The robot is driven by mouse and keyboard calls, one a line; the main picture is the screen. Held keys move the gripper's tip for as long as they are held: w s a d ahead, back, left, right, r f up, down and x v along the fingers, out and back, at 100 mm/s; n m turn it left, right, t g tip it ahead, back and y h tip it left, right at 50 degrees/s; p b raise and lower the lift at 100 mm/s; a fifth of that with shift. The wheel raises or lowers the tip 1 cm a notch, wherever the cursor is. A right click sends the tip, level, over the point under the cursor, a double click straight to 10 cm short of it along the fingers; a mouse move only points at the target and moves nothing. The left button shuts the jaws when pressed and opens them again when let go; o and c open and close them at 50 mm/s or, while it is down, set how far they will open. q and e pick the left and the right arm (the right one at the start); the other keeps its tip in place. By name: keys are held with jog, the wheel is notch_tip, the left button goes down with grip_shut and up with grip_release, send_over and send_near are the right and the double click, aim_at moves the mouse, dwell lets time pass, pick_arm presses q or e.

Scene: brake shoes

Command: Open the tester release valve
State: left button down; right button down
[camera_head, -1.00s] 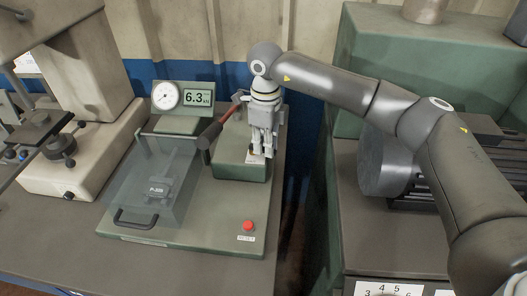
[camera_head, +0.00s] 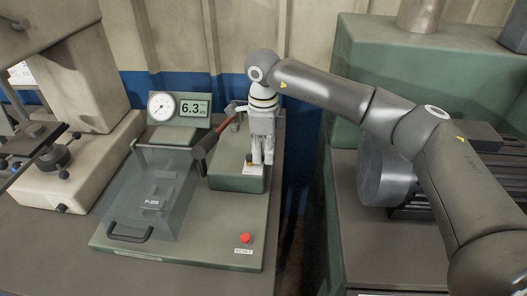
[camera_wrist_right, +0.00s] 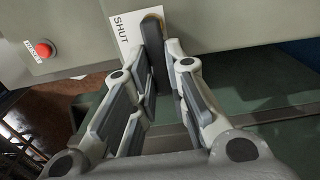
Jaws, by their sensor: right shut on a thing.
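The tester (camera_head: 180,250) is a green bench unit. The release valve sits on its raised green block (camera_head: 225,182), and a small brass part (camera_head: 249,157) of it shows just left of my fingers. A white label reading SHUT (camera_wrist_right: 124,32) lies beside it in the right wrist view. My right gripper (camera_head: 262,160) points down at the block's right side and is shut on the dark valve handle (camera_wrist_right: 156,58). My left gripper is not in view.
A display (camera_head: 194,109) reads 6.3 beside a round gauge (camera_head: 161,106). A red-shafted lever (camera_head: 222,135) slants close left of my gripper. A clear guard (camera_head: 150,195) covers the left side; a red button (camera_head: 245,238) is at front right. A green machine (camera_head: 360,80) stands right.

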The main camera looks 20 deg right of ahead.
aim_at(263, 156)
jog(key=c, duration=1.4)
grip_release()
jog(key=shift+c, duration=0.2)
notch_tip(263, 156, up, 12)
jog(key=shift+r, duration=0.1)
